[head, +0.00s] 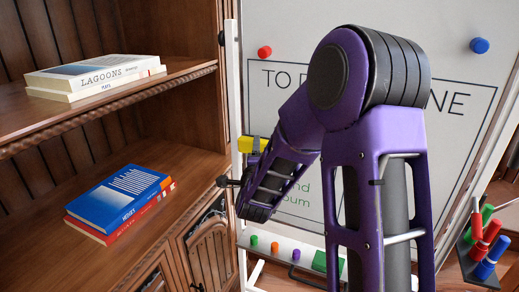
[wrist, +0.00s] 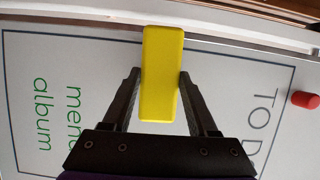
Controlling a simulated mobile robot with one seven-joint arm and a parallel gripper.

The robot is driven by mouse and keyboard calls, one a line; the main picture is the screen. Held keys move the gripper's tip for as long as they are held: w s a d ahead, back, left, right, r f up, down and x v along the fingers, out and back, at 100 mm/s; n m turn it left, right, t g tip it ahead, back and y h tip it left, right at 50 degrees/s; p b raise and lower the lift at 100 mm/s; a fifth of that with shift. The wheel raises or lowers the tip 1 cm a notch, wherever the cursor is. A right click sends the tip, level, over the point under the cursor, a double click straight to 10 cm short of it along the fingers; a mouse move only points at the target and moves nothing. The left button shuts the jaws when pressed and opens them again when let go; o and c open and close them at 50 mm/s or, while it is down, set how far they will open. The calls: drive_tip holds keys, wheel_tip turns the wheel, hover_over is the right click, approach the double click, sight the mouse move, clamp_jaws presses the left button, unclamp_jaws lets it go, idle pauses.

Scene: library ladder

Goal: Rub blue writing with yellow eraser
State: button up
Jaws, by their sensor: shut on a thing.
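My gripper (wrist: 160,78) is shut on the yellow eraser (wrist: 162,50), a plain block held between its two black fingers. In the head view the eraser (head: 247,145) shows at the left edge of the whiteboard (head: 285,120), left of my purple arm. I cannot tell whether it touches the board. The board carries a dark heading, partly hidden by my arm, and green writing (head: 297,203) at lower left. The wrist view shows the green writing (wrist: 57,110) turned sideways. No blue writing is visible; my arm hides the board's middle.
A wooden bookshelf (head: 110,110) with books stands close on the left. Red (head: 265,52) and blue (head: 480,46) magnets sit on the board. A ledge below holds small coloured pieces and a green block (head: 320,262). A marker holder (head: 467,258) stands at lower right.

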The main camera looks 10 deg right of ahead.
drive_tip(key=shift+s+a, duration=0.7)
drive_tip(key=shift+s, duration=0.25)
drive_tip(key=shift+s+a, duration=0.65)
drive_tip(key=shift+s, duration=0.25)
drive_tip(key=shift+s+a, duration=0.45)
drive_tip(key=shift+s, duration=0.15)
drive_tip(key=shift+s+a, duration=0.4)
drive_tip(key=shift+s, duration=0.2)
drive_tip(key=s+d+f+n+y+p, duration=0.1)
drive_tip(key=d+f+n+y+p, duration=0.1)
drive_tip(key=f+p, duration=0.5)
drive_tip(key=shift+s+d+f+n+y, duration=0.35)
drive_tip(key=shift+d+f+y, duration=0.55)
drive_tip(key=shift+f, duration=0.4)
